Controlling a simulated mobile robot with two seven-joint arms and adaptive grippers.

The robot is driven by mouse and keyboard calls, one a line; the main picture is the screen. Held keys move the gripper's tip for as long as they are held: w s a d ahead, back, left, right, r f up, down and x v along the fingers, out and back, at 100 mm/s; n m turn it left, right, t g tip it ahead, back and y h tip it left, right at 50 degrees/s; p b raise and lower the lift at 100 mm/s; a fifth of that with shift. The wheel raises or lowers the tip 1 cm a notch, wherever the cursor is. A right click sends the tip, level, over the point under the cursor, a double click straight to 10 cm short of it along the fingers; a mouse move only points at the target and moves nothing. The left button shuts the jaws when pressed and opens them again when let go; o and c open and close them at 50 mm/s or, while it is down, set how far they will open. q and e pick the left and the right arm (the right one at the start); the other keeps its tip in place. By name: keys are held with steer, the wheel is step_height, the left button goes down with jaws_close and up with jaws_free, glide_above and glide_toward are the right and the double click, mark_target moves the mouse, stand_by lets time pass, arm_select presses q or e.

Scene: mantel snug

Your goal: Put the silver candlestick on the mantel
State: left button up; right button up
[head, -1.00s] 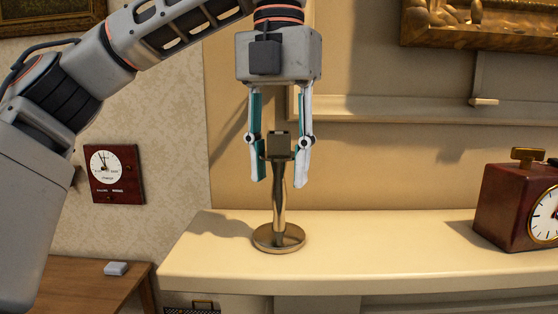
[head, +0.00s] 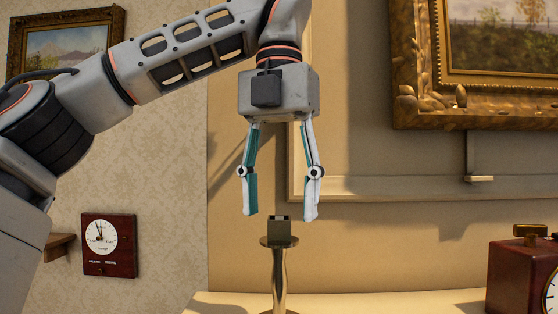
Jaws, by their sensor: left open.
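The candlestick (head: 279,268), brassy silver in this light, stands upright on the mantel (head: 216,301). Its square top shows clear; its base is cut off by the bottom edge of the head view. My left gripper (head: 279,216) is open and empty, pointing down directly above the candlestick. Its fingertips look level with or just above the candlestick's top, spread to either side and apart from it. My right gripper is not in view.
A dark red clock (head: 522,274) stands on the mantel at the right. A gold-framed painting (head: 420,100) hangs above it. A red wall clock (head: 109,245) and another framed picture (head: 66,45) hang at the left. The mantel between candlestick and clock looks clear.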

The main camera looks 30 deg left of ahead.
arm_select(q)
steer(key=shift+r, duration=2.7)
steer(key=shift+s, duration=0.1)
